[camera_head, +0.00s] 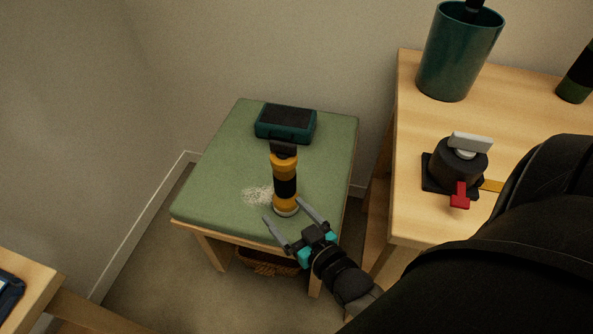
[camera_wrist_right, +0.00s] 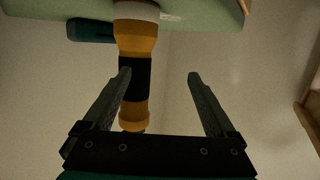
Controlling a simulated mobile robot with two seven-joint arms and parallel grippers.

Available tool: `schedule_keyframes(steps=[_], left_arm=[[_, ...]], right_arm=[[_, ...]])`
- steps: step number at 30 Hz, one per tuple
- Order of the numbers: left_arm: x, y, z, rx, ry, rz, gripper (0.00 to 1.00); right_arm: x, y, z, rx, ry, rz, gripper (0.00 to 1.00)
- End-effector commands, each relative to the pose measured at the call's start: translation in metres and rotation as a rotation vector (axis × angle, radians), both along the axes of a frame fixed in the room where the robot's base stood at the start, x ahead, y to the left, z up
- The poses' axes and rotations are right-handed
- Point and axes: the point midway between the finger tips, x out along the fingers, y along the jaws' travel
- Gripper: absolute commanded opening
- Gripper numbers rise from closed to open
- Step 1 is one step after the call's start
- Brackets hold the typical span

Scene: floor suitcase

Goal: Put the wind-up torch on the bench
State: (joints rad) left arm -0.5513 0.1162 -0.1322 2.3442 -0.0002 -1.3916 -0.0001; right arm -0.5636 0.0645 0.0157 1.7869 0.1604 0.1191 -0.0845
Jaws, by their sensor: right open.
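The yellow-orange and black wind-up torch (camera_head: 285,187) stands upright on the green cushion of the bench (camera_head: 215,190). In the right wrist view the torch (camera_wrist_right: 137,45) shows upside down, its pale end against the bench (camera_wrist_right: 205,12). My right gripper (camera_head: 283,209) is open and empty at the front of the bench, its fingers pointing toward the torch. In the wrist view one finger overlaps the torch's black band and the other is clear of it. I cannot tell whether they touch. My left gripper is not in view.
A teal and black case (camera_head: 286,123) lies behind the torch on the bench. A wooden table (camera_head: 412,200) at the right holds a dark green bin (camera_head: 455,60) and a black device with a red lever (camera_head: 460,160). A basket (camera_head: 265,262) is under the bench.

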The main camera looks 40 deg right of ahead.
Motion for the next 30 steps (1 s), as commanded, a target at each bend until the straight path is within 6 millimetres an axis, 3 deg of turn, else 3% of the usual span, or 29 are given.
schedule_keyframes(steps=[5, 12, 24, 30], left_arm=[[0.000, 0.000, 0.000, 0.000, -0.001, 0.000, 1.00], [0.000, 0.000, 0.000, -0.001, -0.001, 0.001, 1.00], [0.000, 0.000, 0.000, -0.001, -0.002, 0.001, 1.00], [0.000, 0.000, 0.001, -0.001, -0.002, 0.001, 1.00]], right_arm=[[0.000, 0.023, -0.008, -0.004, 0.199, 0.072, 0.91], [-0.023, 0.045, -0.014, -0.033, 0.489, 0.139, 0.91], [-0.089, 0.051, -0.002, -0.099, 0.891, 0.165, 0.91], [-0.100, 0.049, 0.000, -0.108, 0.946, 0.162, 0.91]])
